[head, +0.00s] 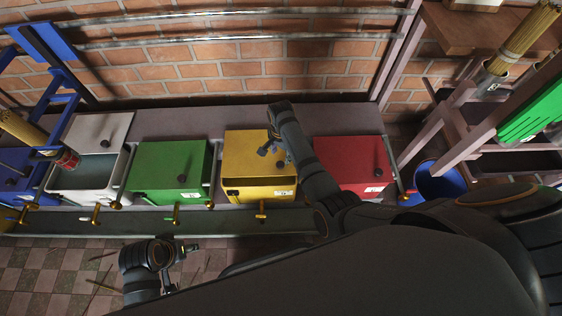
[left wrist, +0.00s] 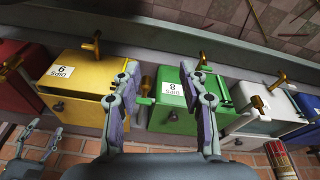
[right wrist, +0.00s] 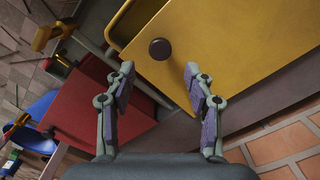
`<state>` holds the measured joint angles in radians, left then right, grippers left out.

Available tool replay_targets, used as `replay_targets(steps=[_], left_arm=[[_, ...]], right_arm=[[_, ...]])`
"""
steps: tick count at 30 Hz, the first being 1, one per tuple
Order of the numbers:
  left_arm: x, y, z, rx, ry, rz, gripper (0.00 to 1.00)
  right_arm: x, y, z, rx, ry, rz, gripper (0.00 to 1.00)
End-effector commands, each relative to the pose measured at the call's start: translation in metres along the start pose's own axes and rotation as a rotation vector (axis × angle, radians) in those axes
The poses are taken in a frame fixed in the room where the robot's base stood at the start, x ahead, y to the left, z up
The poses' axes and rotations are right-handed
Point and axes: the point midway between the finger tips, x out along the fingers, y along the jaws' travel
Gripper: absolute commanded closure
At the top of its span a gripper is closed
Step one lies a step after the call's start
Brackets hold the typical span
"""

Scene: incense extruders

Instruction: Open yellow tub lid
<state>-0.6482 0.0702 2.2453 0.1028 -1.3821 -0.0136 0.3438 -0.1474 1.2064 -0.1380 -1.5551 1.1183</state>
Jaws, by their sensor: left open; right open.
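The yellow tub (head: 258,193) stands in the middle of the row, with its yellow lid (head: 245,150) on top. The lid's dark round knob shows in the right wrist view (right wrist: 160,48), just beyond and between the fingertips, not touched. My right gripper (head: 272,148) is open and empty above the lid. It also shows at the left of the left wrist view (left wrist: 35,135), near the yellow tub's knob. My left gripper (head: 186,250) is open and empty in front of the row, low in the head view. Its fingers overlap the green tub in its wrist view.
A green tub (head: 160,180) stands left of the yellow one, a red tub (head: 350,176) right. The white tub (head: 75,192) is open, its lid (head: 100,130) tilted back. Brass taps line the front. A blue bucket (head: 440,182) stands right. A brick wall (head: 230,70) rises behind.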

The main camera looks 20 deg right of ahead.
Motion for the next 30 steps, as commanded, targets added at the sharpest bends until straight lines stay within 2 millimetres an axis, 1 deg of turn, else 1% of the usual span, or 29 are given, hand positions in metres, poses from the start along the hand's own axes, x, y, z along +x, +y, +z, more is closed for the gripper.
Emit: replay_targets(steps=[1,3,7,11,19,30], left_arm=[[0.013,0.002,0.002,-0.001,0.023,0.009,0.57],[0.021,0.004,0.001,-0.003,0.061,0.020,0.57],[0.030,0.008,0.000,-0.007,0.115,0.035,0.57],[0.033,0.009,-0.002,-0.010,0.143,0.043,0.57],[0.032,0.010,-0.003,-0.010,0.150,0.044,0.57],[0.033,0.010,-0.002,-0.010,0.148,0.044,0.57]], right_arm=[[0.017,0.000,0.000,0.000,-0.001,0.002,0.46],[0.030,0.000,0.000,0.000,0.000,0.001,0.46],[0.048,0.000,0.000,0.000,0.001,0.000,0.46],[0.055,0.000,-0.001,0.000,0.001,-0.001,0.46],[0.055,0.000,-0.001,0.000,0.001,-0.001,0.46],[0.055,0.000,-0.001,0.000,0.001,-0.001,0.97]])
